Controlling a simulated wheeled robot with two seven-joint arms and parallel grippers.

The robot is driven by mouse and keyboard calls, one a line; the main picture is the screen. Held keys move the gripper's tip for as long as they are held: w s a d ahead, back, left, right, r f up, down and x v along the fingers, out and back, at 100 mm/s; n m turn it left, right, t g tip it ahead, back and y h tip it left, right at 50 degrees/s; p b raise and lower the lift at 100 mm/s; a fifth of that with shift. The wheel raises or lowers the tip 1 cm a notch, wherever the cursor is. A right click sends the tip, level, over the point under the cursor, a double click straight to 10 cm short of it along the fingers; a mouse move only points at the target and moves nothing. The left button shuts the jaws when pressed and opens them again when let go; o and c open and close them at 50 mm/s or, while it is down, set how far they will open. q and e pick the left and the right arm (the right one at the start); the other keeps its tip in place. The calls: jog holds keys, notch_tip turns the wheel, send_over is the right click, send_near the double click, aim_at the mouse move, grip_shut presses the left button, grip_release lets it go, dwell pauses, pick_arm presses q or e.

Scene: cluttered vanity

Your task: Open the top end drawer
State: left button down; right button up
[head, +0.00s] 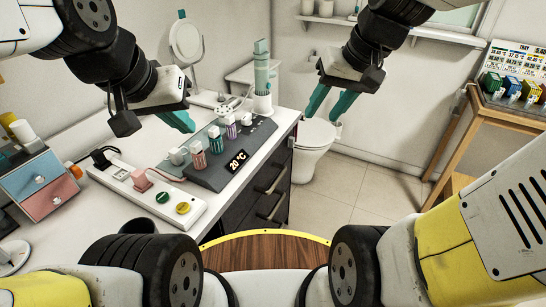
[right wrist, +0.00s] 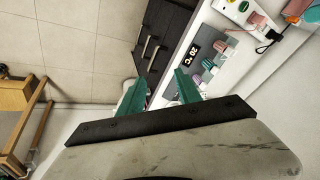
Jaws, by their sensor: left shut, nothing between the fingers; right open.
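A dark drawer cabinet (head: 249,201) stands under the right edge of the white vanity counter (head: 222,187). Its front shows bar handles, an upper one (head: 274,181) and a lower one (head: 268,209); the drawers look closed. In the right wrist view the cabinet front (right wrist: 166,30) and its handles (right wrist: 152,54) lie beyond the fingers. My right gripper (head: 329,106) is open and empty, in the air right of the counter's far end, apart from the handles. It also shows in the right wrist view (right wrist: 160,92). My left gripper (head: 180,122) is shut and empty above the counter.
On the counter are a grey control panel (head: 216,177) with knobs and bottles, a white power strip (head: 150,190), a round mirror (head: 187,44) and a small pink-and-blue drawer box (head: 45,190). A wooden stand (head: 455,150) is at right. Floor between is clear.

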aim_at(277, 180)
jog(key=w+a+f+g+y, duration=0.1)
jog(key=w+f+g+y, duration=0.45)
jog(key=w+f, duration=1.2)
jog(key=w+f+m+t+y, duration=0.2)
jog(key=w+f+y, duration=0.15)
jog(key=f, duration=0.95)
jog(key=w+f+m+t+y, duration=0.15)
jog(key=f+y, duration=0.25)
jog(key=f, duration=0.9)
jog(key=shift+n, duration=0.25)
jog(key=a, duration=0.2)
jog(key=w+a+f, duration=0.1)
jog(key=a, duration=0.4)
jog(key=shift+w+f, duration=0.15)
jog(key=shift+w, duration=0.15)
jog(key=shift+c, duration=0.2)
grip_shut()
